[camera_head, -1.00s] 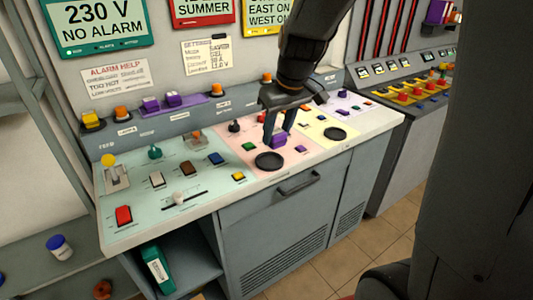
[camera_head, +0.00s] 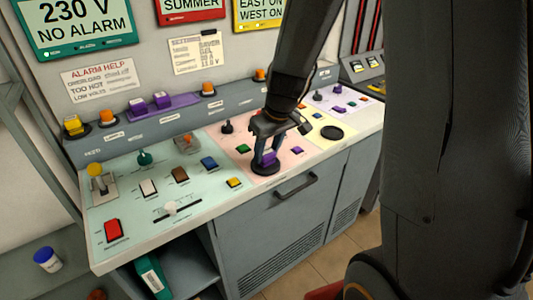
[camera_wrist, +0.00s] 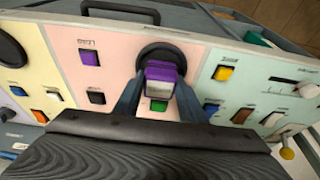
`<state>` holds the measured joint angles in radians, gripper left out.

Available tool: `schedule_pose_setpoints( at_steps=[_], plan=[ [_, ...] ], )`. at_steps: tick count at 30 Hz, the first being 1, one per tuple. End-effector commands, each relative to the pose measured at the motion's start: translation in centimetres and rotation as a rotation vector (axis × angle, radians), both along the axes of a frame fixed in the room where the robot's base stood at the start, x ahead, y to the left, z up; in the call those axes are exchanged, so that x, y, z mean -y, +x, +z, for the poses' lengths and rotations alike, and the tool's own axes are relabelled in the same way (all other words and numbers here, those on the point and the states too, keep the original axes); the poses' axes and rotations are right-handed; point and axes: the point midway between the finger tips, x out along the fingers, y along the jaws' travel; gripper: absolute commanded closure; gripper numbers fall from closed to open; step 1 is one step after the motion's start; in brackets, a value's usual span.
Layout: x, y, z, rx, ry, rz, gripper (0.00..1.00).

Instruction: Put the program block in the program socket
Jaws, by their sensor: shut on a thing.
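My gripper (camera_head: 266,156) is shut on a purple block (camera_head: 268,158) above the pink panel. In the wrist view the purple block (camera_wrist: 160,73), with a pale face, sits between the two fingers. A black round pad (camera_head: 264,169) on the pink panel is directly below or behind the block in the head view. In the wrist view the block overlaps the edge of the black pad (camera_wrist: 168,50). I cannot tell whether they touch. A purple rack (camera_head: 182,104) on the back ledge carries two purple blocks (camera_head: 162,100). No readable label marks the program socket.
Near the pad are a green button (camera_head: 243,149), a small purple button (camera_head: 296,150) and a black knob (camera_head: 227,127). The green panel at left has several switches, including a red one (camera_head: 113,230). A cabinet handle (camera_head: 296,186) juts out below the counter edge.

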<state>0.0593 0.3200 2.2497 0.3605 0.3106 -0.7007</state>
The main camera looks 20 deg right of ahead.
Motion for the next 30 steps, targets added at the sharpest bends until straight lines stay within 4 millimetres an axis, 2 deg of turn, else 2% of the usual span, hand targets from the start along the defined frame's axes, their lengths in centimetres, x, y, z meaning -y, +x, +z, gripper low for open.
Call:
schedule_pose_setpoints(
  at_steps=[3, 15, 16, 19, 30],
  plan=[
    [-0.05, -0.04, -0.99, -0.001, -0.001, 0.001, 0.86],
    [-0.09, 0.05, -1.41, 0.001, -0.001, 0.002, 0.86],
    [-0.09, 0.03, -1.37, 0.001, 0.0, 0.002, 0.6],
    [-0.09, 0.02, -1.3, 0.001, 0.0, 0.002, 0.44],
    [-0.09, -0.01, -0.9, 0.0, -0.001, 0.002, 0.44]
  ],
)
